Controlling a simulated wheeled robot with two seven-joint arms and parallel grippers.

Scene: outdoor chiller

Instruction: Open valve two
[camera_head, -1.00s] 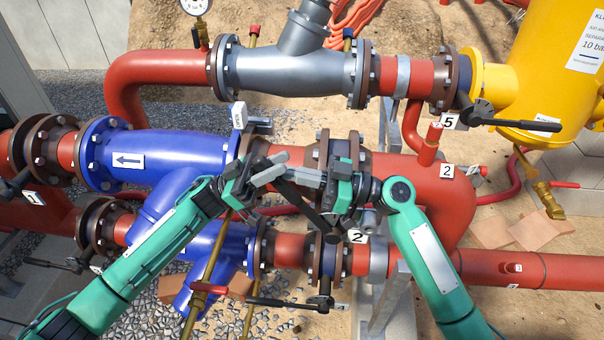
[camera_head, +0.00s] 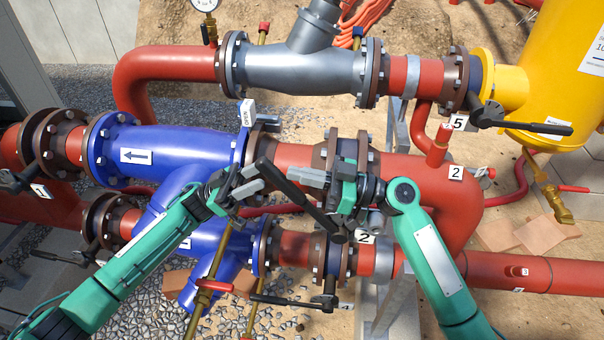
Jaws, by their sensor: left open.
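A second "2" tag (camera_head: 455,172) is on the red pipe at right. Part of the valve body is hidden behind my right gripper.
A blue pipe (camera_head: 165,150) with an arrow plate lies left, and a grey strainer pipe (camera_head: 300,68) runs behind. Another black lever (camera_head: 290,301) sits below. A yellow tank (camera_head: 555,80) with a lever tagged "5" (camera_head: 458,123) stands right. Pipes crowd the space around both grippers.

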